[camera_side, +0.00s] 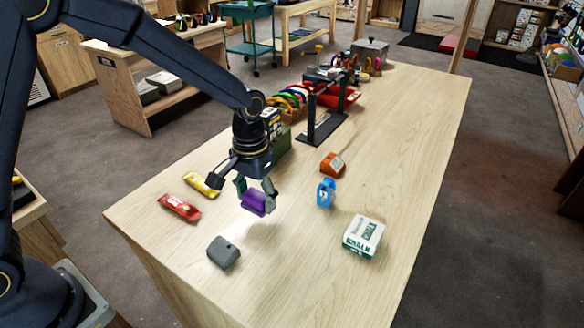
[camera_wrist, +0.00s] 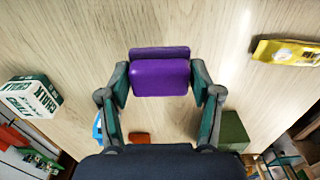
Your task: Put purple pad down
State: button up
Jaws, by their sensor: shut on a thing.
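The purple pad (camera_side: 254,202) is held between the fingers of my gripper (camera_side: 256,196) in the side view, apparently a little above the wooden table, with a faint shadow below it. In the wrist view the purple pad (camera_wrist: 160,74) spans the gap between the two fingertips of my gripper (camera_wrist: 160,84), which press on its left and right ends. The underside of the pad is hidden in both views.
On the table (camera_side: 300,285) lie a grey block (camera_side: 223,252), red (camera_side: 180,207) and yellow (camera_side: 202,185) packets, a blue item (camera_side: 325,193), an orange block (camera_side: 333,163) and a chalk box (camera_side: 363,237). A black stand (camera_side: 322,118) is behind. Bare wood surrounds the pad's shadow.

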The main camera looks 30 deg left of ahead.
aim_at(259, 208)
jog(key=shift+w+f, duration=0.25)
jog(key=shift+f, duration=1.6)
jog(key=shift+f, duration=0.15)
jog(key=o, duration=1.1)
jog(key=shift+o, duration=0.2)
